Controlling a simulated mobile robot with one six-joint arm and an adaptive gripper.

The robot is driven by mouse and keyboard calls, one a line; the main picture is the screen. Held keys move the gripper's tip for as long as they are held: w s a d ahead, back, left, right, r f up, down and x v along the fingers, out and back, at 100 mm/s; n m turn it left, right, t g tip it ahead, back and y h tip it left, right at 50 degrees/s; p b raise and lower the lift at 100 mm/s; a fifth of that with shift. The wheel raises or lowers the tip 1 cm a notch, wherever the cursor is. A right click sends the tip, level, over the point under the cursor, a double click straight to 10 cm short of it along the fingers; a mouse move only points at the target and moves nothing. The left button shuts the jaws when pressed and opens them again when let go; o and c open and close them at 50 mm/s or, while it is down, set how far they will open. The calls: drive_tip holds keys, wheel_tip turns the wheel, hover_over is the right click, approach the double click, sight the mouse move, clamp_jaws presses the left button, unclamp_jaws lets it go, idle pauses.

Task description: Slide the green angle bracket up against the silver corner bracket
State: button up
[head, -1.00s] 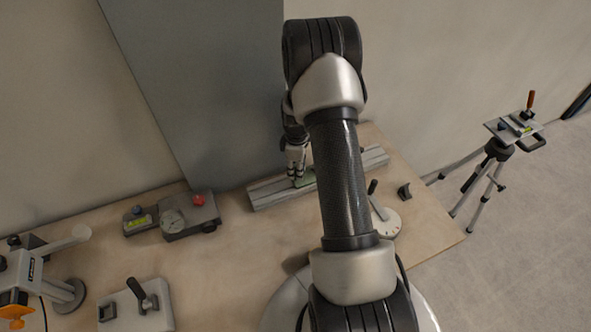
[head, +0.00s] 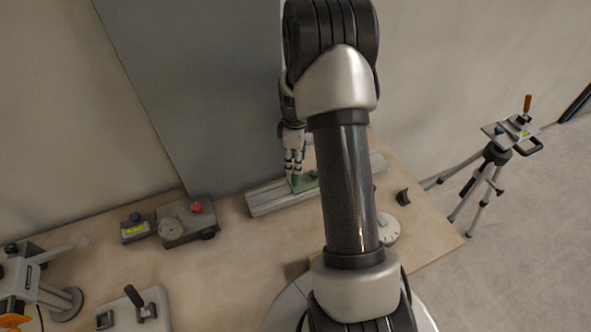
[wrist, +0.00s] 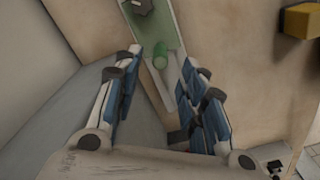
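The green angle bracket (head: 304,184) is on the grey rail (head: 268,201) at the back of the bench, partly hidden by my fingers. My gripper (head: 294,178) points down at the bracket's left part. In the wrist view my gripper (wrist: 162,62) has its fingers spread, with a pale green strip and a green rounded piece (wrist: 160,57) between them. A gap shows beside the fingers; whether a fingertip touches the bracket I cannot tell. I cannot clearly pick out the silver corner bracket; a small grey piece (wrist: 138,5) sits at the strip's far end.
A grey fixture with a red knob (head: 196,207) stands left of the rail. A grey wall panel (head: 190,90) rises close behind the rail. A round white dial (head: 388,228) and a dark curved piece (head: 403,197) lie to the right. A yellow block (wrist: 302,20) shows in the wrist view.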

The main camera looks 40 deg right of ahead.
drive_tip(key=shift+r, duration=1.9)
